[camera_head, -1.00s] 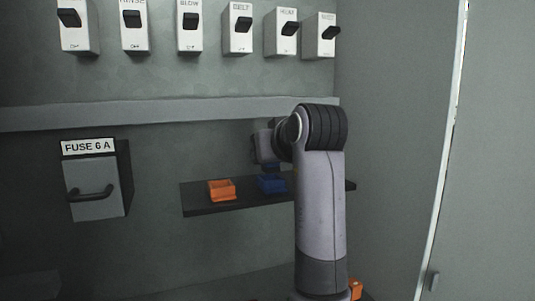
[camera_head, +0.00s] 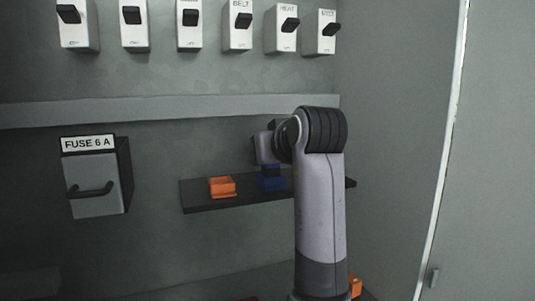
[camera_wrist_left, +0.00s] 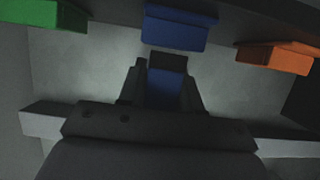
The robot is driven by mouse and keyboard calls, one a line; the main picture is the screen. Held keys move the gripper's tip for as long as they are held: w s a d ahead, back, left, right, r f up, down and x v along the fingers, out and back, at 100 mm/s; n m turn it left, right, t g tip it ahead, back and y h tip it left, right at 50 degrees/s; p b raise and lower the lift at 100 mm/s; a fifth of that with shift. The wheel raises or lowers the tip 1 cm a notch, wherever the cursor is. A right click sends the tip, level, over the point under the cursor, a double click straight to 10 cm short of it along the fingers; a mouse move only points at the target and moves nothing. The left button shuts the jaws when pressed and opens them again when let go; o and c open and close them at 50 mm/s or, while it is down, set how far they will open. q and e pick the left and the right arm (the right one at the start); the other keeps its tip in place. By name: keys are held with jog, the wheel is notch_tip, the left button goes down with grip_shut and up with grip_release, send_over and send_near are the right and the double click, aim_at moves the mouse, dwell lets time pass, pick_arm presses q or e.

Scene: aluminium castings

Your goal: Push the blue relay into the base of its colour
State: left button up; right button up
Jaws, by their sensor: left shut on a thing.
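The blue base (camera_head: 272,185) stands on a dark shelf to the right of the orange base (camera_head: 221,188). In the left wrist view the blue base (camera_wrist_left: 177,30) is at top centre, between the green base (camera_wrist_left: 42,14) and the orange base (camera_wrist_left: 274,58). My left gripper (camera_head: 268,152) is just above the blue base in the head view, partly hidden by its own arm. It is shut on the blue relay (camera_wrist_left: 165,88), which shows between the fingers. I cannot tell whether the relay touches the base. The green base is hidden in the head view. My right gripper is out of view.
The dark shelf (camera_head: 205,204) projects from the grey wall. A row of switches runs along the top, with a ledge (camera_head: 170,110) below them. A fuse box with a handle (camera_head: 95,186) is at left. A side panel (camera_head: 395,150) bounds the right. An orange object (camera_head: 355,287) is low down.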

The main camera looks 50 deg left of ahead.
pick_arm(q)
jog(key=shift+f+b, duration=0.6)
jog(key=shift+f, duration=0.4)
jog(key=o, duration=1.1)
jog(key=v, duration=0.7)
jog(key=shift+b, duration=0.3)
jog(key=shift+r, duration=0.15)
